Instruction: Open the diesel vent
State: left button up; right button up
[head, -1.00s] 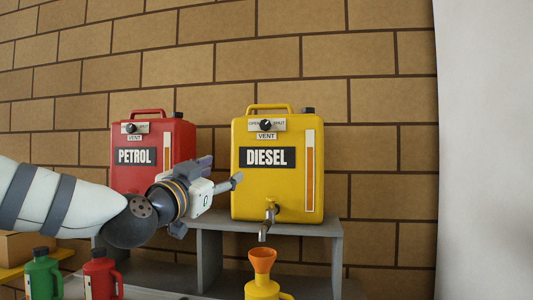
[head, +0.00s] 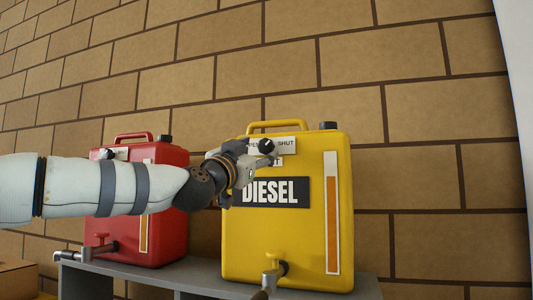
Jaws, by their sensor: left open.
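The yellow DIESEL can (head: 305,235) stands on the grey shelf, with a white vent plate (head: 288,141) near its top reading SHUT at the right. The OPEN side is partly hidden by my gripper. The round black vent knob (head: 267,146) shows at the plate's middle; its pointer seems to lean towards SHUT, but it is small. My left gripper (head: 262,160) is open just below and left of the knob, its fingers in front of the can's face. I cannot tell whether a fingertip touches the knob. My right gripper is not in view.
The red can (head: 164,222) stands left, partly behind my left arm. The grey shelf (head: 205,276) runs under both cans. The yellow can's tap (head: 273,272) sticks out at its lower front. A brick wall (head: 430,120) stands behind. Space right of the yellow can is clear.

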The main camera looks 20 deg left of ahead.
aim_at(265, 145)
pick_arm(q)
jog(key=x, duration=0.3)
jog(key=shift+f, duration=0.15)
jog(key=shift+w+d+r, duration=0.1)
jog(key=shift+w+r, duration=0.4)
jog(key=shift+w, duration=0.05)
jog(key=c, duration=1.2)
jog(key=shift+o, duration=0.2)
jog(key=shift+s, duration=0.1)
